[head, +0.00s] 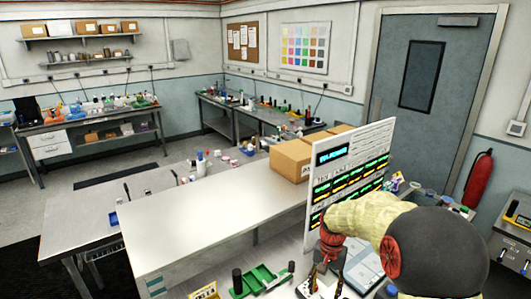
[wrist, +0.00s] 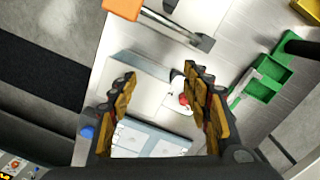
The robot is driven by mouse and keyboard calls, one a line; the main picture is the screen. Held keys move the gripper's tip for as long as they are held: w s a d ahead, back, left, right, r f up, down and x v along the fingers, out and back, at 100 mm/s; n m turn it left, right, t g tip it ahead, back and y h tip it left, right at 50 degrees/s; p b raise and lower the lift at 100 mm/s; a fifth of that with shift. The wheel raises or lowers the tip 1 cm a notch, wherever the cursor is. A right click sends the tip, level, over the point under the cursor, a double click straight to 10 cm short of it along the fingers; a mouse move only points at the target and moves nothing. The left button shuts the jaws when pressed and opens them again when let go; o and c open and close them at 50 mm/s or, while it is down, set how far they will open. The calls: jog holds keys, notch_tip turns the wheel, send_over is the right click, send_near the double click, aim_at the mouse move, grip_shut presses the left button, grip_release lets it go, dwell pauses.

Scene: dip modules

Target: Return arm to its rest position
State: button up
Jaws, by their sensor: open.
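My gripper (wrist: 159,76) is open in the wrist view, with its two dark, yellow-padded fingers apart. I see nothing held between them. Beyond the fingers are a small white piece with a red spot (wrist: 182,101) and a pale grey-blue panel (wrist: 150,140). In the head view my arm (head: 370,222), with a pale yellow sleeve and a dark rounded joint, reaches over the near bench at the lower right. The gripper end is low, near small tools on the bench, and its fingers are hard to make out there.
A white board with lit displays (head: 350,165) stands upright close beside my arm. Cardboard boxes (head: 290,158) sit behind it. A green tray (head: 262,280) lies on the near bench; an orange-handled tool (wrist: 160,20) shows in the wrist view. The long pale bench top (head: 200,220) is mostly clear.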

jog(key=s+r+n+t+b, duration=0.1)
jog(key=s+r+t+b, duration=0.1)
jog(key=s, duration=0.7)
jog(key=s+r+n+t+b, duration=0.2)
jog(key=s+r+b, duration=0.2)
jog(key=s, duration=0.6)
jog(key=s+r+n+t+b, duration=0.2)
jog(key=s+r+b, duration=0.2)
jog(key=s, duration=0.6)
jog(key=shift+w, duration=0.1)
